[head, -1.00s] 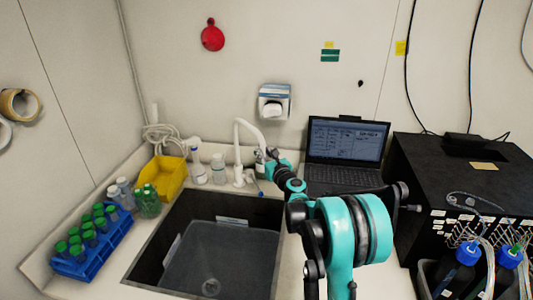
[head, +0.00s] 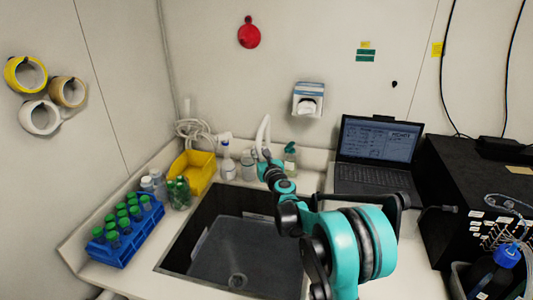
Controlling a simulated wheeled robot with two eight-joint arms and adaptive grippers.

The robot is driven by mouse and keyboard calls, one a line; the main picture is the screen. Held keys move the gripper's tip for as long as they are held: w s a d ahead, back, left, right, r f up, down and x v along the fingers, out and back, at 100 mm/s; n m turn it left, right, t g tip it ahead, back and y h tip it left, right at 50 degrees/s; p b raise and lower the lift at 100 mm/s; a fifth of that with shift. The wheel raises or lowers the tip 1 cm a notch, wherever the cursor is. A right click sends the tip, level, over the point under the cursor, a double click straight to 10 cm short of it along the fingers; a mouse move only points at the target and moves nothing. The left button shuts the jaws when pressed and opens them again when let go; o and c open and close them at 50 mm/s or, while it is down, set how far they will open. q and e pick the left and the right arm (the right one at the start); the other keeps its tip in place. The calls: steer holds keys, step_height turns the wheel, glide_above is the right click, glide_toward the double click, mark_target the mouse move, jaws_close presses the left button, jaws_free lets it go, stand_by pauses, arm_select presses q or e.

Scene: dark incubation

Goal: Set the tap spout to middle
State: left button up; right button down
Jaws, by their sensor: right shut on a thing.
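The white tap (head: 263,132) stands at the back rim of the sink (head: 238,204). Its curved upper part shows, with the spout coming down toward the left and front. Its base is hidden behind my arm. My right gripper (head: 262,160) is at the lower end of the spout and is shut on it; the fingers are small and partly hidden by my own wrist. My left gripper is out of view.
Bottles (head: 228,168) and a yellow bin (head: 194,171) stand left of the tap. A green-topped bottle (head: 290,158) is just right of my gripper. A blue tube rack (head: 128,233) lies left of the sink; a laptop (head: 376,158) is on the right.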

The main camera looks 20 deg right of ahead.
steer(key=shift+w+a+f, duration=0.1)
steer(key=shift+w+a, duration=0.15)
steer(key=shift+a, duration=0.45)
steer(key=c, duration=1.8)
jaws_free()
steer(key=o, duration=0.4)
steer(key=shift+a, duration=0.1)
steer(key=s, duration=1.2)
steer(key=shift+s, duration=0.15)
